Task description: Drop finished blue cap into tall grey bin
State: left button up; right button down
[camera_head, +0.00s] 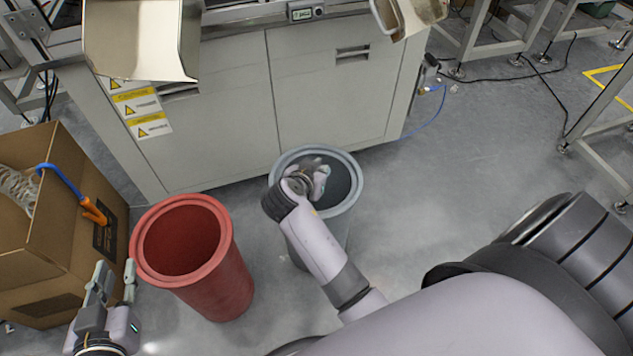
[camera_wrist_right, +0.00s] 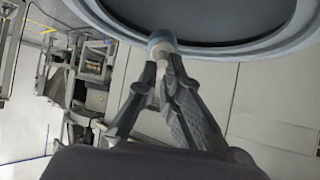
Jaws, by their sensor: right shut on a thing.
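The tall grey bin (camera_head: 352,165) stands in front of the cabinet in the head view, its round dark opening facing up. My right gripper (camera_head: 316,182) is over this opening. In the right wrist view the right gripper (camera_wrist_right: 167,62) has its fingertips closed on a small cap (camera_wrist_right: 161,38), pale blue at its end and whitish below. The cap shows against the grey bin's rim (camera_wrist_right: 240,48); in the head view I cannot make it out behind the gripper. My left gripper (camera_head: 117,276) is low at the left, its fingers apart and nothing between them.
A red bin (camera_head: 222,270) stands just left of the grey bin. A cardboard box (camera_head: 62,220) with an orange-and-blue tool (camera_head: 92,208) at its side is further left. The grey cabinet (camera_head: 330,90) is close behind the bins. Open floor lies to the right.

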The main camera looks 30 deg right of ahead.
pick_arm(q)
jog(key=shift+w+d+r+t+h+b, duration=0.15)
jog(key=shift+w+d+r+t, duration=0.1)
jog(key=shift+r+t, duration=0.45)
jog(key=shift+w+d+r+t+h+b, duration=0.15)
jog(key=shift+w+r+t, duration=0.2)
jog(key=shift+r, duration=0.6)
jog(key=shift+w+d+r+t+h+b, duration=0.1)
jog(key=shift+w+d+r+t+b, duration=0.1)
jog(key=shift+r+t, duration=0.5)
pick_arm(e)
jog(key=shift+f, duration=0.6)
jog(key=c, duration=1.7)
grip_release()
